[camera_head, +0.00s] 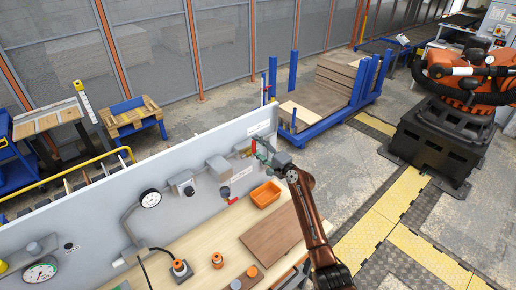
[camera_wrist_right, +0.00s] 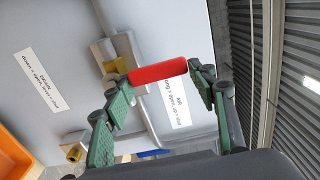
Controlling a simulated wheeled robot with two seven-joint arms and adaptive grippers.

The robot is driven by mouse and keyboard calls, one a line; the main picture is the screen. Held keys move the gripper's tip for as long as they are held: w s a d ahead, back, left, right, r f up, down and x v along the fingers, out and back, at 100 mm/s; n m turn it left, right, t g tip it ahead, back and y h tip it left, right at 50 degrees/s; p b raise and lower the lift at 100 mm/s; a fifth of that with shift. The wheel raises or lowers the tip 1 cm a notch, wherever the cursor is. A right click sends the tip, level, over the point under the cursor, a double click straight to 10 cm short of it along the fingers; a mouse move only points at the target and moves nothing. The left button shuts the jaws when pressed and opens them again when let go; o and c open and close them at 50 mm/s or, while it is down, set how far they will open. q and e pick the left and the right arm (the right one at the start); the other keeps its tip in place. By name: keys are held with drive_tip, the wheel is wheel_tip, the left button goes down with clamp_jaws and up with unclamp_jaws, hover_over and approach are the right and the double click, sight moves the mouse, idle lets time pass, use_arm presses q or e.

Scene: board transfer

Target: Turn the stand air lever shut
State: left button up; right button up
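The air lever has a red handle (camera_wrist_right: 158,72), seen large in the right wrist view beside a white label (camera_wrist_right: 180,108) reading "AIR". Its red also shows at the right end of the grey panel in the head view (camera_head: 254,146). My right gripper (camera_wrist_right: 161,88) is open, with its green fingers apart at either end of the handle; I cannot tell whether they touch it. In the head view the same gripper (camera_head: 265,156) is at the panel and partly covers the lever. My left gripper is not in view.
The grey panel (camera_head: 150,162) carries gauges, pipes and a lower red lever (camera_head: 230,201) near the drain label (camera_wrist_right: 40,80). An orange bin (camera_head: 266,194) and a brown board (camera_head: 272,237) are on the bench below my right arm. An orange robot (camera_head: 470,78) stands further right.

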drive_tip(key=o, duration=0.4)
drive_tip(key=shift+c, duration=0.2)
drive_tip(key=shift+d, duration=0.1)
drive_tip(key=v, duration=1.2)
